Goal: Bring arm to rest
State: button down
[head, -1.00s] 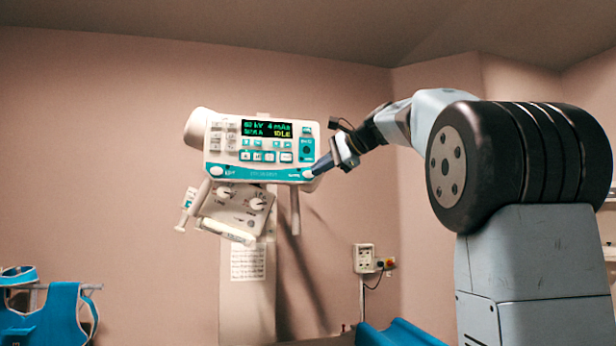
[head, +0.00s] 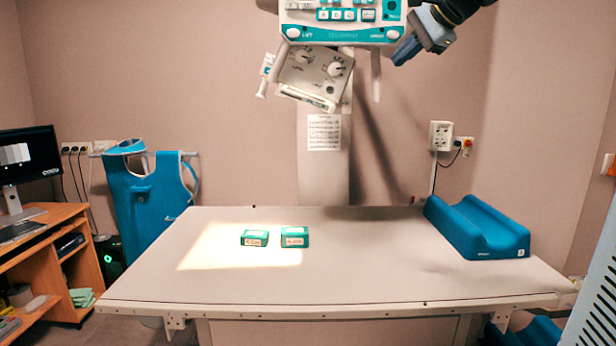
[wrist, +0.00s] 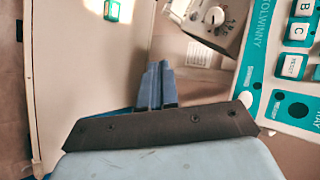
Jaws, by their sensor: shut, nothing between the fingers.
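My gripper (head: 407,49) is at the top right of the head view, beside the lower right corner of the teal and white control panel (head: 345,35). Its blue fingers are shut and hold nothing. In the wrist view the shut fingers (wrist: 158,88) point up the picture, and the panel's buttons fill the right side. I cannot tell whether the fingertips touch the panel; a small gap seems to show. Most of my arm is outside the head view.
Below is a white table (head: 370,285) with two small green boxes, one (head: 254,238) left and one (head: 294,237) right, in a bright light patch. A blue cradle (head: 480,228) lies at its right end. A knob unit (head: 315,75) hangs under the panel.

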jog(key=s+d+f+n+g+h, duration=0.1)
jog(key=s+f+n+h, duration=0.2)
jog(key=s+f, duration=1.1)
jog(key=s+d+f+n+g+h, duration=0.1)
jog(key=s+f+n+g+h, duration=0.1)
jog(key=s+f+n, duration=0.6)
jog(key=s+f+h, duration=0.1)
jog(key=s+f, duration=0.5)
jog(key=f, duration=0.5)
jog(key=shift+s, duration=0.3)
jog(key=c, duration=1.8)
grip_release()
